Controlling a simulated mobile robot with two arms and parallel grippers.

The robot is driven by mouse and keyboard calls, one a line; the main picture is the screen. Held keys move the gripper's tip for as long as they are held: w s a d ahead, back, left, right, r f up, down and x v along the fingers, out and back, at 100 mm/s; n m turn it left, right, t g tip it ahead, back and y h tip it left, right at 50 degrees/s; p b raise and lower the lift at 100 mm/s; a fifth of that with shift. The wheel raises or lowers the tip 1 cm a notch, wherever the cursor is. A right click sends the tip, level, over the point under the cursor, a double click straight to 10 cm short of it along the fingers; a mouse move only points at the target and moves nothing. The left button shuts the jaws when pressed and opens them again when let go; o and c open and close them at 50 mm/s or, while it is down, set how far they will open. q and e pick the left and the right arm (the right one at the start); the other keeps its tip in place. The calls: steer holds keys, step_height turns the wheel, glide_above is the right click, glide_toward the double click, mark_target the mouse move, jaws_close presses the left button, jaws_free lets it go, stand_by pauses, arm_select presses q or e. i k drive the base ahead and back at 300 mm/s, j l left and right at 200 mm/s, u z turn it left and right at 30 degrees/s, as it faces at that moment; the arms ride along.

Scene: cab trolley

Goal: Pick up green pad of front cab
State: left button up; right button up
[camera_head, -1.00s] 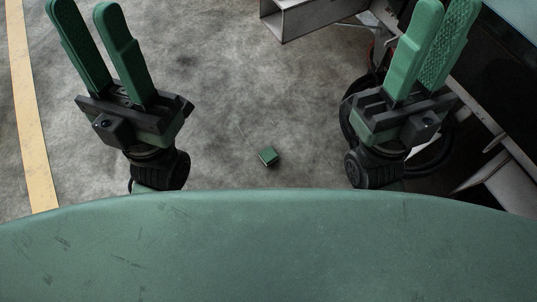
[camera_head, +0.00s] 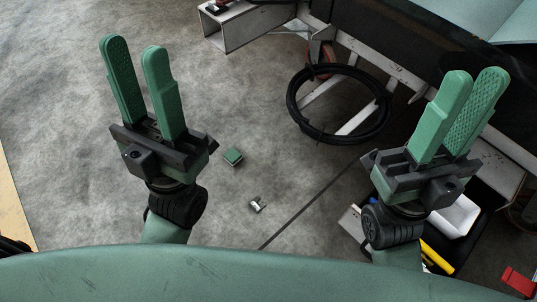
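A small green pad-like block (camera_head: 233,156) lies on the concrete floor, to the right of my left gripper in the picture. I cannot tell whether it is the green pad of the task. My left gripper (camera_head: 137,68) points up the picture with its two green fingers apart and nothing between them. Neither gripper touches anything.
A trolley frame (camera_head: 235,27) with a grey box-section end stands at the top. A black cable coil (camera_head: 340,104) hangs by it. A small metal piece (camera_head: 257,204) lies on the floor. A white container (camera_head: 458,216) and a red item (camera_head: 518,281) are at lower right.

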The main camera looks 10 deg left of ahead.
mark_target(233, 156)
steer(key=j+z, duration=0.1)
steer(key=z, duration=2.55)
steer(key=k+j+z, duration=0.45)
steer(key=k+j, duration=1.1)
steer(key=j, duration=0.15)
